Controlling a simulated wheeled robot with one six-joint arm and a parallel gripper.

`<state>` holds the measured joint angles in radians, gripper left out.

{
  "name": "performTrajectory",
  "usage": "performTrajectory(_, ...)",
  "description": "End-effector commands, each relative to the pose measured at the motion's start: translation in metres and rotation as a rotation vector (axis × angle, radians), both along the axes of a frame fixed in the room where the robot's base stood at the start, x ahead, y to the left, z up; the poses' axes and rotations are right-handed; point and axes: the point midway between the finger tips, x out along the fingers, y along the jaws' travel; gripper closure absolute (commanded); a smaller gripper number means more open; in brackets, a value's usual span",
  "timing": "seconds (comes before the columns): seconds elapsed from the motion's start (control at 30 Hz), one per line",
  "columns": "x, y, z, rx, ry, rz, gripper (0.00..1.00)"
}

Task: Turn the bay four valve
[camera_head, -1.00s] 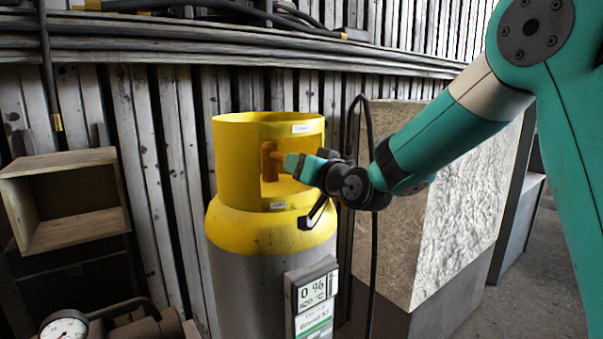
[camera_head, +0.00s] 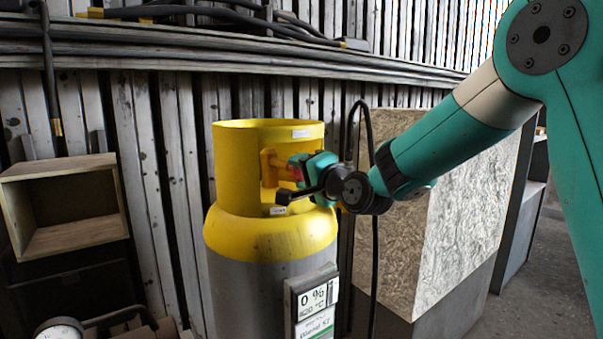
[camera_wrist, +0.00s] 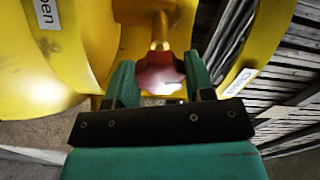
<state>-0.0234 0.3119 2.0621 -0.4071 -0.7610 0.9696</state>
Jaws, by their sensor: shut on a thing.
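A grey gas cylinder with a yellow top (camera_head: 268,236) and yellow collar stands in the middle of the head view. Its yellow valve stem (camera_head: 268,166) shows through the collar opening, with a red knob (camera_head: 297,174) facing my gripper (camera_head: 299,168). In the wrist view the red knob (camera_wrist: 160,74) sits between the two green fingers of my gripper (camera_wrist: 160,83), which is shut on it. Fingers partly cover the knob's sides. A white label ending in "pen" (camera_wrist: 46,13) is on the collar; another label (camera_wrist: 240,81) is at the right.
A display panel (camera_head: 313,304) reading 0 % hangs on the cylinder's front. A wooden box (camera_head: 70,237) is at the left, above a gauge (camera_head: 60,330). A large rough-faced block (camera_head: 450,220) stands right of the cylinder. A black hose (camera_head: 373,270) hangs between them.

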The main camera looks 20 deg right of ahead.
Motion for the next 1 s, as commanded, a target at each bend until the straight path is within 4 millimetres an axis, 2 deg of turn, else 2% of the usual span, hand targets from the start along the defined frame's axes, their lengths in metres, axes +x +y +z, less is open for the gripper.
performTrajectory(0.3, -0.0001, -0.0003, -0.0008, 0.107, 0.037, -0.001, 0.75)
performTrajectory(0.83, -0.0001, -0.0004, -0.001, 0.126, 0.043, -0.001, 0.75)
performTrajectory(0.87, -0.0001, -0.0004, -0.001, 0.126, 0.043, -0.001, 0.45)
performTrajectory(0.93, -0.0001, -0.0003, -0.0009, 0.126, 0.043, -0.001, 0.29)
performTrajectory(1.0, 0.0, -0.0002, -0.0008, 0.125, 0.043, -0.001, 0.26)
